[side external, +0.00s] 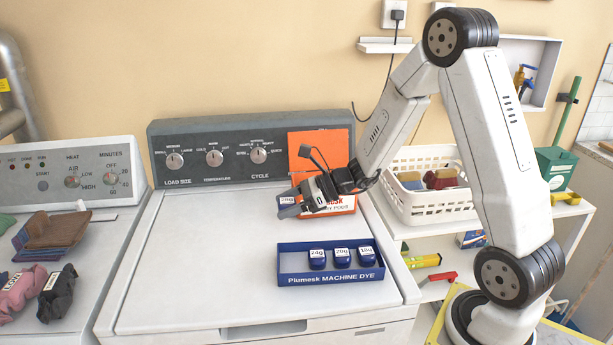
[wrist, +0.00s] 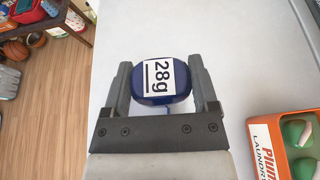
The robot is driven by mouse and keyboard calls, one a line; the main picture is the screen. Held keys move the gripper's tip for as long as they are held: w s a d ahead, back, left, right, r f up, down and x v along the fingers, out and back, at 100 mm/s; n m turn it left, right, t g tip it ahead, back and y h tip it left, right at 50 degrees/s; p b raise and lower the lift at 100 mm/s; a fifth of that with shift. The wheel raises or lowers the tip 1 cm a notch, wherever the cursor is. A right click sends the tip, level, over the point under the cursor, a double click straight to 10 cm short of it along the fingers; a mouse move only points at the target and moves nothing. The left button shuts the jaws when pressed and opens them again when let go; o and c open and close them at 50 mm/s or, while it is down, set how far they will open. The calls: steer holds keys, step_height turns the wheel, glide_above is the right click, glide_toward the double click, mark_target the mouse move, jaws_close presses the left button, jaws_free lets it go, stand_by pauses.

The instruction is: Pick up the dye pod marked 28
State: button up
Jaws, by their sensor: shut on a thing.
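The dye pod marked 28g (wrist: 180,82) is dark blue with a white label. In the wrist view it sits between the two fingers of my gripper (wrist: 163,85), which is shut on it. In the side external view the pod (side external: 286,200) shows at the left of my gripper (side external: 300,205), above the back part of the white washer lid. The gripper hides part of it.
An orange box of laundry pods (wrist: 258,135) stands close to the gripper, with its orange lid (side external: 318,150) raised behind. A white basket (side external: 400,205) is on the shelf at right. The left of the washer lid (side external: 200,250) is clear.

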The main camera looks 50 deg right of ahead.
steer(key=shift+s+r, duration=0.3)
steer(key=shift+s, duration=0.35)
